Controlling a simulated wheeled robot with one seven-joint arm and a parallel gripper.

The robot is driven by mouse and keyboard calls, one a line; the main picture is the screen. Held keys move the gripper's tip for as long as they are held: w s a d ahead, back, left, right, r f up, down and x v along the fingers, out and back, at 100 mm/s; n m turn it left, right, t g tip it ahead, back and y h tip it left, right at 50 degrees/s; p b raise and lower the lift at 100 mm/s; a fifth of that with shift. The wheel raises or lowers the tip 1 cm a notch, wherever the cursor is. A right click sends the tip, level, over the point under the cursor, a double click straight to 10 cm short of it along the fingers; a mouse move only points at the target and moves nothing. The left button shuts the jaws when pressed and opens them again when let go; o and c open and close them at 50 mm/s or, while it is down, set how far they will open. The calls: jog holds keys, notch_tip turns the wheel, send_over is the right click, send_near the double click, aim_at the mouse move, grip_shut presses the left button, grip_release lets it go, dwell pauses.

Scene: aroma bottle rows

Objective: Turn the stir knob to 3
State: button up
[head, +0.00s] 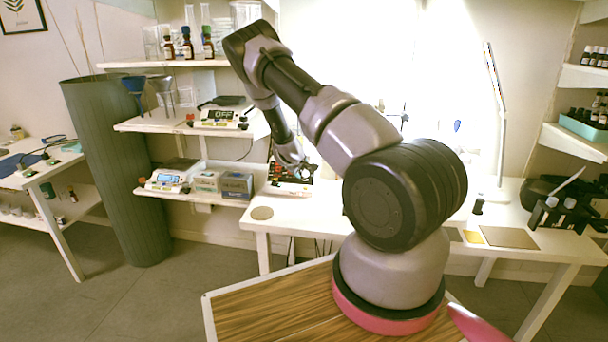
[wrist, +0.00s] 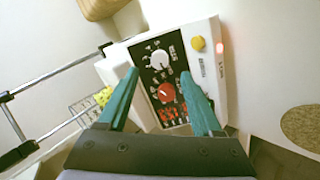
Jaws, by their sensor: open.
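A white device (wrist: 207,70) with a dark control panel fills the middle of the wrist view. The panel carries a white knob (wrist: 160,58) and, below it, a red knob (wrist: 165,92). The printed labels are too small to read, so I cannot tell which is the stir knob or its setting. My gripper (wrist: 159,72) is open, with one teal finger on each side of the panel and nothing between them. I cannot tell whether a fingertip touches the device. In the head view the device (head: 288,188) is small and partly hidden by my gripper (head: 293,165).
A yellow button (wrist: 197,43) and a lit red lamp (wrist: 220,48) sit on the device. A metal rod frame (wrist: 50,82) stands at its left. The white bench (head: 320,212) has a round brown pad (head: 262,213). Boxes (head: 236,185) stand on the low shelf to the left.

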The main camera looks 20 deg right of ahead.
aim_at(305, 173)
jog(key=x, duration=0.6)
jog(key=shift+w+d+f, duration=0.1)
jog(key=shift+f, duration=0.05)
jog(key=shift+c, duration=0.4)
grip_shut()
